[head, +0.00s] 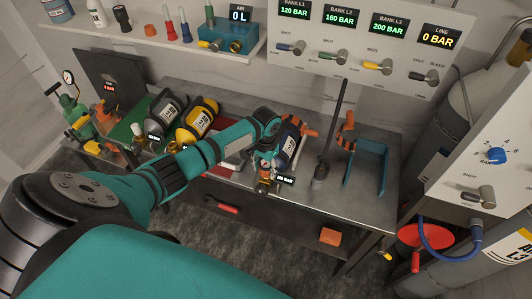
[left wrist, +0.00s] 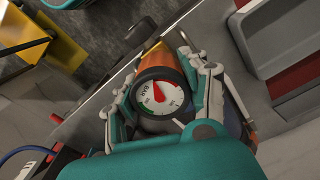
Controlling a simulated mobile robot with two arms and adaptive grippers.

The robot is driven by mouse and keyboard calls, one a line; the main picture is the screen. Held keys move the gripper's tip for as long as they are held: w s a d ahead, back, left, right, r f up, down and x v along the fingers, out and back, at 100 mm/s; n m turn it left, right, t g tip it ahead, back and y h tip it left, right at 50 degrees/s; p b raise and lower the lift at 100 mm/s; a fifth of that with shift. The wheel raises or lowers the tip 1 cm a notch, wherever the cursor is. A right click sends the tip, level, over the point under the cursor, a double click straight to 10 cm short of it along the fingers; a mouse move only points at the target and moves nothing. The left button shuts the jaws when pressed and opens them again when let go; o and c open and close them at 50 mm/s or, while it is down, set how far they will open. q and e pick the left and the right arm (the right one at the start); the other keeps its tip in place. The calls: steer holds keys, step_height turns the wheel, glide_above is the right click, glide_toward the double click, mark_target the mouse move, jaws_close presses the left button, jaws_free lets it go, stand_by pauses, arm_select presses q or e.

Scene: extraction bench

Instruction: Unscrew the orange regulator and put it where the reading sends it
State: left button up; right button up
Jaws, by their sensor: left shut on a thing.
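My left gripper (head: 266,166) is over the front edge of the bench, beside a dark blue cylinder (head: 290,140) with orange bands. In the left wrist view its fingers (left wrist: 158,88) are shut around the orange regulator (left wrist: 154,54), which has a round white BAR gauge (left wrist: 160,97) with a red pointer. The numbers on the gauge are too small to read. In the head view the regulator is mostly hidden by the gripper, beside a small lit BAR display (head: 286,180). I cannot tell whether it is still joined to the cylinder. My right gripper is not in view.
A grey cylinder (head: 166,117) and a yellow cylinder (head: 197,119) lie to the left. The panel (head: 385,42) shows L1 120, L2 160, L3 200 and LINE 0 BAR. A blue frame (head: 368,165) stands right of a dark post (head: 331,140). A red funnel-like item (head: 414,238) is lower right.

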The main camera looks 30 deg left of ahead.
arm_select(q)
steer(key=o, duration=1.3)
steer(key=shift+o, duration=0.2)
